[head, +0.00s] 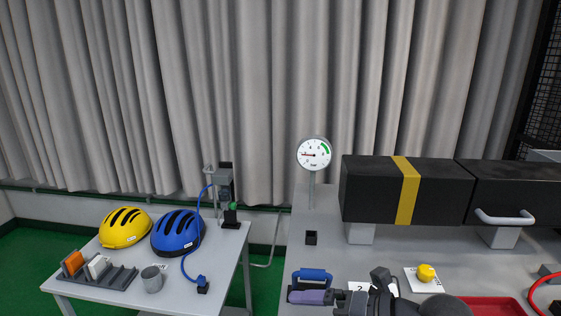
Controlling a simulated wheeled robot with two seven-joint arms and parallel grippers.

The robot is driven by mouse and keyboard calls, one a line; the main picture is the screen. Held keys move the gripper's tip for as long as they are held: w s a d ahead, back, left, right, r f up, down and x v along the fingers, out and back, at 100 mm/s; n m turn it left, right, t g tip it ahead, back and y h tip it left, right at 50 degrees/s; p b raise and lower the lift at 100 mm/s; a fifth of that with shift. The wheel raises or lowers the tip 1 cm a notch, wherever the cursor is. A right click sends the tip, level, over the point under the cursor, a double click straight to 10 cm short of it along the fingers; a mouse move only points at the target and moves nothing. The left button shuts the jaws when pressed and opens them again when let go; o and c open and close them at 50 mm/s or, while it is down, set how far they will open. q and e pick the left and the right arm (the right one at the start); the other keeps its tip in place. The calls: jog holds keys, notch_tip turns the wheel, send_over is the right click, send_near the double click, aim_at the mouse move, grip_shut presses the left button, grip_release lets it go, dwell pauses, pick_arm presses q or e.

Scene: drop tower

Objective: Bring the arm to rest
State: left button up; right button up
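One dark grey arm of mine, seemingly the right, comes in at the bottom edge, right of centre. Its gripper (378,284) is over the near part of the right-hand grey bench (331,238), beside a white card marked 2. The fingers are small and dark, and the frame cuts off part of the arm. I cannot tell whether they are open or shut. My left gripper is not in view.
A yellow button (426,272), red tray (497,306) and long black box (375,188) stand right. The left table (215,277) holds yellow (124,228) and blue (177,234) helmets.

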notch_tip(320, 180, up, 8)
jog(key=m+t+y, duration=0.2)
jog(key=m+t, duration=0.8)
jog(key=t, duration=0.1)
jog(key=s+d+f+m+g+h, duration=0.2)
jog(key=d+f+m+h, duration=1.15)
jog(key=m+h, duration=0.45)
jog(key=s+a+f+m+g+y, duration=0.1)
jog(key=s+a+f+g+y, duration=0.1)
jog(key=s+f+g, duration=0.5)
jog(key=s+a+f+m+g+y, duration=0.1)
jog(key=s+f+g, duration=0.3)
jog(key=s, duration=0.5)
notch_tip(320, 180, down, 26)
jog(key=s+g+b, duration=0.1)
jog(key=s+b, duration=0.1)
jog(key=b, duration=0.6)
jog(key=s+d+f+n+g+b, duration=0.1)
jog(key=s+f+b, duration=0.6)
jog(key=s+f, duration=0.7)
notch_tip(320, 180, down, 5)
jog(key=shift+d+f+g+b, duration=0.2)
jog(key=shift+d+g+b, duration=0.15)
jog(key=shift+d, duration=0.5)
